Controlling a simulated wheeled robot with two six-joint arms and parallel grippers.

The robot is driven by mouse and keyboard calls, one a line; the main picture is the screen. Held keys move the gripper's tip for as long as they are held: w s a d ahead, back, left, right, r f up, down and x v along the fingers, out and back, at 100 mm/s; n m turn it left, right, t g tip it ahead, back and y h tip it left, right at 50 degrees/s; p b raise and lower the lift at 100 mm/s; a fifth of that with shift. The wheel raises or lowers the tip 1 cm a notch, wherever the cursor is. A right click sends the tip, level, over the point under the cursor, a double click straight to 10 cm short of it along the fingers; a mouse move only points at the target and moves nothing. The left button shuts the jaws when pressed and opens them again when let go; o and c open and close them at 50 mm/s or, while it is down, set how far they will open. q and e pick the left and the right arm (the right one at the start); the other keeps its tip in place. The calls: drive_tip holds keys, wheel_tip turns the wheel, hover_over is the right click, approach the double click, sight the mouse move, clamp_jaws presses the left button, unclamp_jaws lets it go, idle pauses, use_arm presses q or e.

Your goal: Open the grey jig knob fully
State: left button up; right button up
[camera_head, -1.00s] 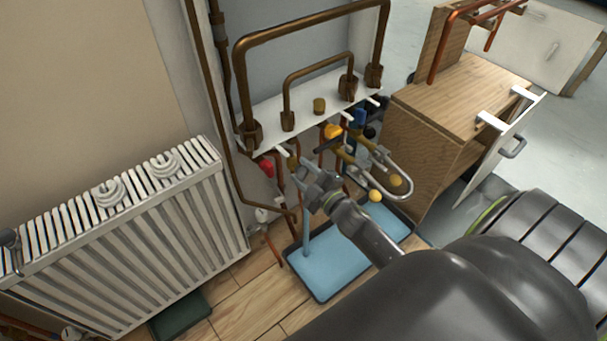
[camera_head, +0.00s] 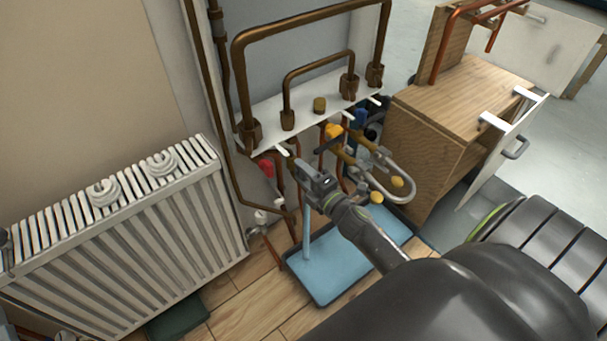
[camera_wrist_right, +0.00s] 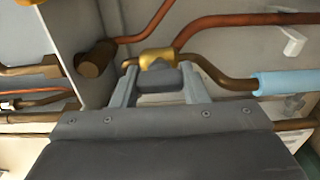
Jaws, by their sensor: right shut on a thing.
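The grey jig knob (camera_wrist_right: 157,77) sits on a brass valve body (camera_wrist_right: 159,57) in the right wrist view. My right gripper (camera_wrist_right: 158,84) is shut on it, with one finger on each side. In the head view my right gripper (camera_head: 309,174) reaches in from the lower right to the pipes below the white shelf. There the knob is hidden behind the gripper, and its exact angle cannot be told. My left gripper is not in view.
Around the gripper are a red handle (camera_head: 266,168), a yellow knob (camera_head: 333,131) and a curved metal pipe (camera_head: 397,185). A blue tray (camera_head: 340,270) lies below. A white radiator (camera_head: 130,240) stands left, a wooden cabinet (camera_head: 425,145) right.

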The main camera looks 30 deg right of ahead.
idle(0.4)
drive_tip(key=o, duration=1)
